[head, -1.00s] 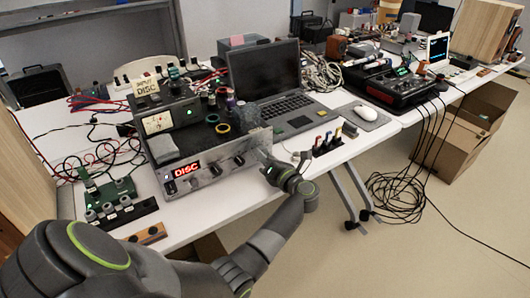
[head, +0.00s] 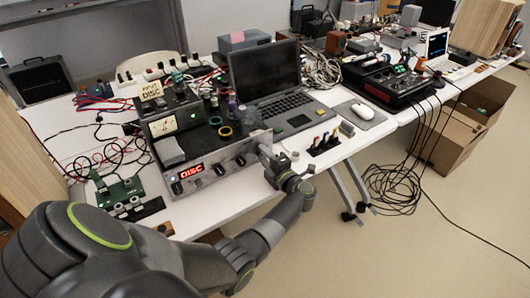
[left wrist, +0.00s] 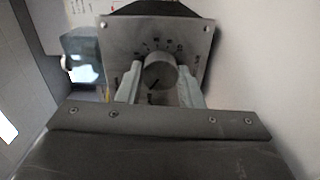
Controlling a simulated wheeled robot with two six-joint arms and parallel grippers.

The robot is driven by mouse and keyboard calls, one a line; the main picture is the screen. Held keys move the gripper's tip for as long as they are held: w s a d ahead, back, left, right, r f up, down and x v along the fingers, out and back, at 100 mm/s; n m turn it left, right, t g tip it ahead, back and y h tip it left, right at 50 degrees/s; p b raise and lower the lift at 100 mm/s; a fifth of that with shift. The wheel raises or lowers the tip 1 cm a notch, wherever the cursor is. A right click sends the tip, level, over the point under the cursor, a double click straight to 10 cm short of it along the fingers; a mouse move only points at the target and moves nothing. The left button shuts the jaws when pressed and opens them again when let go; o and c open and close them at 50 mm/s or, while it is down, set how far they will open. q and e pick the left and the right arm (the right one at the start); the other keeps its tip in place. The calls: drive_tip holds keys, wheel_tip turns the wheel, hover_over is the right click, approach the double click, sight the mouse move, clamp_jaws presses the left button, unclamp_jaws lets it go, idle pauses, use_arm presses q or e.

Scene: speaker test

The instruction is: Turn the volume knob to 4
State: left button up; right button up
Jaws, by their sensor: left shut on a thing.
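The volume knob (left wrist: 158,72) is a round grey knob on a square metal plate (left wrist: 115,45) with printed scale marks around it. A dark pointer line on the knob points to the lower left in the left wrist view; the numbers are too blurred to read. My left gripper (left wrist: 160,88) is shut on the knob, one finger on each side. In the head view my left gripper (head: 266,150) is at the right end of the front of the silver amplifier (head: 212,171), and the knob is hidden there. The amplifier's red display reads DISC. My right gripper is not in view.
An open laptop (head: 268,75) stands behind the amplifier. A small black stand with coloured plugs (head: 325,143) and a white mouse (head: 362,111) are to the right. A green circuit board (head: 118,192) lies to the left. Cables hang off the table's right part.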

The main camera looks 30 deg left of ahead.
use_arm(q)
drive_tip(key=m+p, duration=0.1)
drive_tip(key=m, duration=0.2)
drive_tip(key=shift+r+m+p, duration=0.15)
drive_tip(key=shift+m+p, duration=0.15)
drive_tip(key=shift+p, duration=0.05)
drive_tip(key=shift+m+p, duration=0.5)
drive_tip(key=shift+m, duration=0.6)
drive_tip(key=o, duration=1)
drive_tip(key=shift+d, duration=0.1)
drive_tip(key=shift+c, duration=0.2)
